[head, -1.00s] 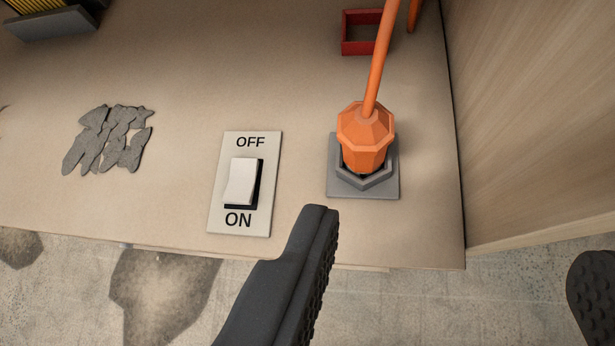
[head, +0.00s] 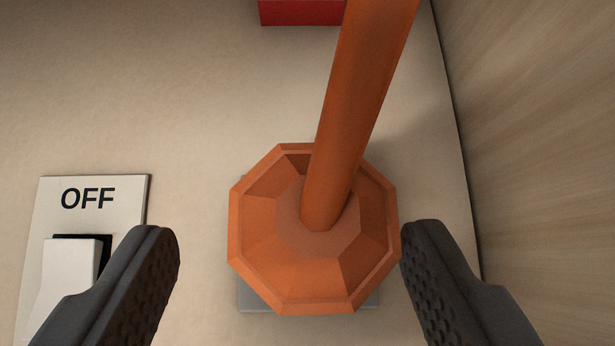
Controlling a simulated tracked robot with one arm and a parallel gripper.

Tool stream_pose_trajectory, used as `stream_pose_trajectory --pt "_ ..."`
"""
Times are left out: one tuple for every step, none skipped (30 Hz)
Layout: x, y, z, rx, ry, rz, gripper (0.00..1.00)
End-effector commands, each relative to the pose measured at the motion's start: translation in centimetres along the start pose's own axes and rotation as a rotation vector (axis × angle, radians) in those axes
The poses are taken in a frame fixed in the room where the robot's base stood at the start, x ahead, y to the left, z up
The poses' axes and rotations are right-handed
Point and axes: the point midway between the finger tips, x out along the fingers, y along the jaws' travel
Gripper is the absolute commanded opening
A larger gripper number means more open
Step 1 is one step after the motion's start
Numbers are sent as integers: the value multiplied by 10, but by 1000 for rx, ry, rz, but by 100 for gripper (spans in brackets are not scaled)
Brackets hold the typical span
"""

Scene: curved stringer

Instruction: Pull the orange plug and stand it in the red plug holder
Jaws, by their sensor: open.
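The orange plug (head: 275,240) is faceted, with a thick orange cable (head: 360,90) rising from its top toward the upper right. It sits over a grey socket plate (head: 258,298), mostly hidden beneath it. My gripper (head: 290,245) is open, with one dark finger on each side of the plug. The left finger is apart from the plug by a clear gap; the right finger is very close to its edge, and I cannot tell if it touches. The red plug holder (head: 300,12) shows only its near wall at the top edge.
A switch panel (head: 125,200) with a white rocker and the word OFF is at left, close to my left finger. A pale wood wall (head: 540,130) rises at right. The beige surface at upper left is clear.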

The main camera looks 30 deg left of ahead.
Motion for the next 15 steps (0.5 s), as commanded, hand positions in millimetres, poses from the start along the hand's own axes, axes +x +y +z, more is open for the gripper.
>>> stream_pose_trajectory --pt "2 0 0 0 -1 0 63" --pt "3 0 0 0 -1 0 63" --pt "4 0 0 0 0 0 63" --pt "6 0 0 0 -1 -1 63" --pt "8 0 0 0 -1 -2 63" --pt "12 0 0 0 -1 -2 63" --pt "15 1 1 0 -2 -2 63" --pt "19 2 1 0 -2 -2 63" --pt "23 3 0 0 0 -2 63" --pt "26 4 0 0 1 -1 63" --pt "29 6 0 0 1 0 63" --pt "34 7 1 1 0 -1 63" --pt "36 6 0 0 0 -1 63" --pt "39 6 0 -1 0 -2 63" --pt "43 5 0 -1 0 -3 63"
